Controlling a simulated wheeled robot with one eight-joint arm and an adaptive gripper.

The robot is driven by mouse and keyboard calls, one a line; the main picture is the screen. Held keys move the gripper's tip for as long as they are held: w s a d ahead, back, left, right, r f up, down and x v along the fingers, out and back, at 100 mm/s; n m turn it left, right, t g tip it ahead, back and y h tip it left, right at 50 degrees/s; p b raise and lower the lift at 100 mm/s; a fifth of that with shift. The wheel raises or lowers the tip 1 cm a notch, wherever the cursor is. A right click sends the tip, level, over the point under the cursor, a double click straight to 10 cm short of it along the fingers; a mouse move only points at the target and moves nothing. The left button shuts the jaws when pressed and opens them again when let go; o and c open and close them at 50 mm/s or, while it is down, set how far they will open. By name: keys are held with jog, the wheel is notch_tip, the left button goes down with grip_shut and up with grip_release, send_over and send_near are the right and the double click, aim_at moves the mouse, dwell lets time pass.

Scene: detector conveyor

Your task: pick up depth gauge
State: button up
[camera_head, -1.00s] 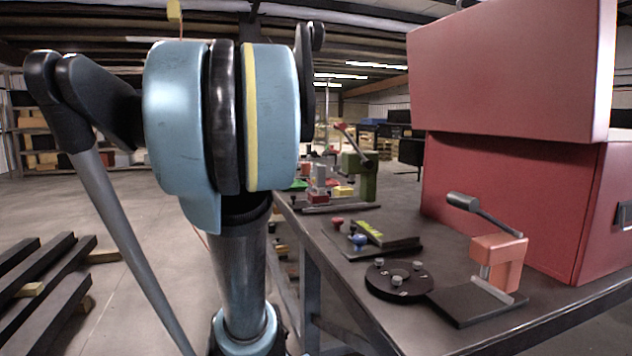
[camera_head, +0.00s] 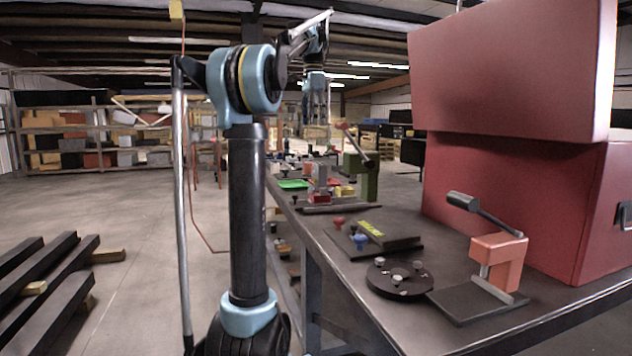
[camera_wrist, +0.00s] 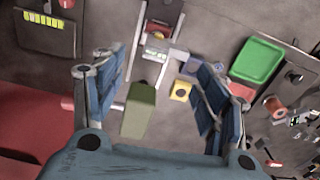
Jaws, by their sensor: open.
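My gripper (camera_head: 316,112) is raised above the far part of the workbench in the head view, pointing down. In the wrist view my gripper (camera_wrist: 155,92) has its blue fingers spread wide, with nothing held between them. Below and between the fingers are a green clamp post (camera_wrist: 139,110), a grey fixture (camera_wrist: 157,50) with red parts, and a small yellow block (camera_wrist: 181,91). The same grey and red fixture (camera_head: 318,186) stands beside the green clamp post (camera_head: 364,180) in the head view. I cannot tell for certain which small item is the depth gauge.
A green tray (camera_wrist: 258,60) lies right of the fingers in the wrist view, with small clutter beyond. A big red toolbox (camera_head: 510,190) fills the bench's right side. An orange toggle clamp (camera_head: 500,262) and a black disc (camera_head: 400,287) stand at the near end.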

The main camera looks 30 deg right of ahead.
jog(key=d, duration=0.2)
send_near(320, 164)
jog(key=shift+m, duration=0.4)
jog(key=f, duration=0.5)
jog(key=shift+w+a, duration=0.15)
jog(key=shift+w, duration=0.2)
jog(key=f, duration=0.2)
jog(key=d+f, duration=0.1)
jog(key=f, duration=0.1)
jog(key=shift+f, duration=0.2)
jog(key=shift+a+f, duration=0.1)
jog(key=shift+f, duration=0.4)
jog(key=c, duration=1.5)
